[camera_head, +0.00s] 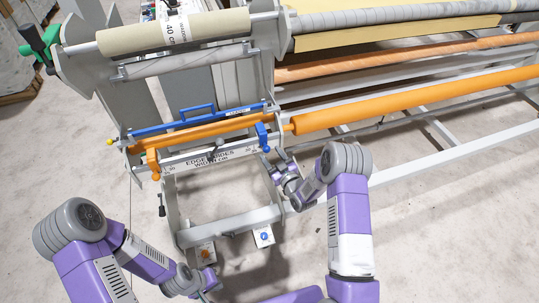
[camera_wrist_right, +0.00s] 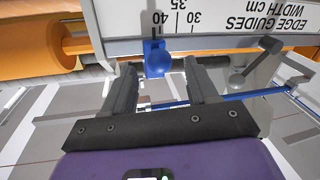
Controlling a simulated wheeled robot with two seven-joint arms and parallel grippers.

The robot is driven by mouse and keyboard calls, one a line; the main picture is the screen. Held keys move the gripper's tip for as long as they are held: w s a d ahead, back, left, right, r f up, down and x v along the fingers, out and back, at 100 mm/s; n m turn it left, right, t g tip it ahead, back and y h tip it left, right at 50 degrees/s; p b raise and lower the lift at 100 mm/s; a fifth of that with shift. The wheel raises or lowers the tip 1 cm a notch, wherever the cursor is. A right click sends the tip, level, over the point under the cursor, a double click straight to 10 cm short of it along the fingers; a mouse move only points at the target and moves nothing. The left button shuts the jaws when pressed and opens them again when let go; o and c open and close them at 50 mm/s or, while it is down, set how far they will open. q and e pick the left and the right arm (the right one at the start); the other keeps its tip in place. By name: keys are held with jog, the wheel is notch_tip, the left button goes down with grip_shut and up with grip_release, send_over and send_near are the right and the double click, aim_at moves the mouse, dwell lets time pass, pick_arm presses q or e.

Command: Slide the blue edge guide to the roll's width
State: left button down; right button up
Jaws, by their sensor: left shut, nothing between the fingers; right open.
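The blue edge guide (camera_head: 262,135) sits near the right end of the white scale plate (camera_head: 212,157) marked "EDGE GUIDES WIDTH cm". In the right wrist view its blue knob (camera_wrist_right: 155,60) hangs below the scale, close to the 40 mark. My right gripper (camera_head: 270,160) is open, with a fingertip on either side of the knob; I cannot tell whether they touch it. The beige roll (camera_head: 135,37) lies at the top left, with a white label that appears to read 40 cm. My left gripper (camera_head: 212,284) is shut and empty, low in the head view, away from the guide.
An orange guide (camera_head: 152,163) sits at the scale's left end. A blue bar with a handle (camera_head: 196,112) and orange rollers (camera_head: 410,97) run above and beside the scale. A grey lower crossbar (camera_head: 230,226) lies below. Bare floor lies at left.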

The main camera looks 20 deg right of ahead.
jog(key=shift+x, duration=1)
jog(key=shift+c, duration=0.4)
jog(key=shift+s, duration=0.1)
grip_shut()
